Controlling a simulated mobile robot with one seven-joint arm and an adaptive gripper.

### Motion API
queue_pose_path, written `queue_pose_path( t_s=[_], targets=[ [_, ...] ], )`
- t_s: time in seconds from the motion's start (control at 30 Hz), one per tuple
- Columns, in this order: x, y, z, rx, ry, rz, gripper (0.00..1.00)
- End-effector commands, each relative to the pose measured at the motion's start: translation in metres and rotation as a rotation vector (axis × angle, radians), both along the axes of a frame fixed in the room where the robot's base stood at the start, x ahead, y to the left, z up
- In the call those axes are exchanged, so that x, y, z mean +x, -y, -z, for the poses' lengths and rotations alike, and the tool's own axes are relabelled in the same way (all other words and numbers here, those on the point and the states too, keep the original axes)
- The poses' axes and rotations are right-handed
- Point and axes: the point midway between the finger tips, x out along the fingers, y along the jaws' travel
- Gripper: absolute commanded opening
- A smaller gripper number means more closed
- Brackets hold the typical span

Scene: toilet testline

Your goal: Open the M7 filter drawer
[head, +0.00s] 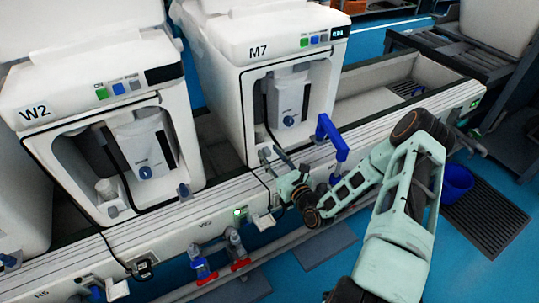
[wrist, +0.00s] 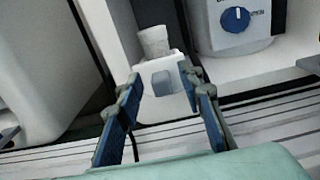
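The M7 machine (head: 262,75) is the white unit right of centre in the head view, with an open front bay. In the wrist view, its filter drawer (wrist: 146,70) is a small white box with a grey-blue square handle (wrist: 163,83) and a white cup (wrist: 154,41) on or just behind it. My gripper (head: 272,153) is at the lower left of the M7 bay and covers the drawer in the head view. In the wrist view, my gripper (wrist: 159,75) is open, its blue-padded fingers on either side of the handle. Contact cannot be told.
A blue knob (wrist: 235,19) is on a white unit to the right. The W2 machine (head: 95,100) stands to the left. A blue upright handle (head: 331,138) rises from the white ledge (head: 215,200) right of my gripper. Valves (head: 237,247) hang below the ledge.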

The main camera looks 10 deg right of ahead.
Motion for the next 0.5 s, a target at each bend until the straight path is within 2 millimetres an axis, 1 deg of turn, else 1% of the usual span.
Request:
queue_pose_path(
  t_s=[0.03,0.13,0.37,0.4,0.5],
  targets=[
    [0.0040,-0.0013,0.0003,-0.001,0.001,0.000,0.35],
    [0.0079,-0.0030,0.0001,0.000,-0.001,0.000,0.35],
    [0.0087,-0.0031,-0.0003,0.000,-0.001,0.000,0.35],
    [0.0086,-0.0031,-0.0003,0.000,-0.001,0.000,0.34],
    [0.0085,-0.0030,-0.0003,0.000,-0.001,0.000,0.23]
  ],
)
